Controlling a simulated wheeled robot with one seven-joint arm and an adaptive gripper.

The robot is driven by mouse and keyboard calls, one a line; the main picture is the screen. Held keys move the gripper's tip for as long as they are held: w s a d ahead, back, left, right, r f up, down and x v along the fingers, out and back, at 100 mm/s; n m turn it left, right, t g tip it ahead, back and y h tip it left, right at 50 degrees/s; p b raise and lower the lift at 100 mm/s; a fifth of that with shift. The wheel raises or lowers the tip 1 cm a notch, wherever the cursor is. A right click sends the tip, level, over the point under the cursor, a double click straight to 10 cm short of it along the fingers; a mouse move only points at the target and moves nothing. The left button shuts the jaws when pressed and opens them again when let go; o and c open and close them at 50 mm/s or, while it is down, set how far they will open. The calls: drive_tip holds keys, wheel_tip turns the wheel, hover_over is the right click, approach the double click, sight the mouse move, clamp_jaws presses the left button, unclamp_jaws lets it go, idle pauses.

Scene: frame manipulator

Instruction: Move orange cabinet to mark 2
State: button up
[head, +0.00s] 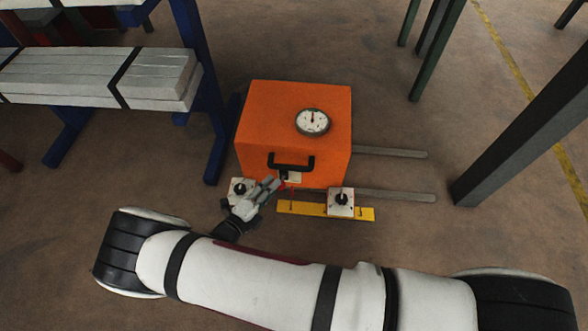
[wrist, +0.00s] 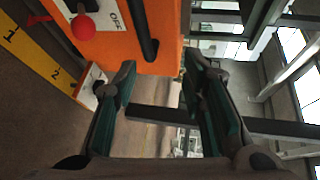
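The orange cabinet (head: 265,125) stands on two grey rails, with a round gauge (head: 313,122) on top. Its front has a black handle (head: 291,166), a label and a red-knobbed lever. A yellow scale (head: 312,210) lies along its front; the wrist view shows marks 1 (wrist: 10,35) and 2 (wrist: 57,73). My gripper (head: 277,184) is just in front of the cabinet, below and left of the handle. In the wrist view my gripper (wrist: 160,68) is open and empty, with the handle (wrist: 146,35) beyond the fingertips. Whether anything touches is unclear.
White blocks with black knobs stand at the front left (head: 242,189) and on the scale (head: 341,201). The rails (head: 390,195) extend clear to the cabinet's right. A blue-framed rack (head: 205,90) is at left; a dark post (head: 515,130) stands at right.

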sight(291, 168)
drive_tip(key=w+d+f+b, duration=0.1)
drive_tip(key=w+d+f, duration=0.1)
drive_tip(key=w, duration=0.2)
drive_tip(key=w+d+f+n+b, duration=0.1)
drive_tip(key=w, duration=0.3)
drive_tip(key=w+d+f+n+t+b, duration=0.1)
drive_tip(key=w+d+f+b, duration=0.1)
drive_tip(key=w, duration=0.2)
drive_tip(key=shift+d+f+y, duration=0.3)
drive_tip(key=shift+y, duration=0.1)
clamp_jaws()
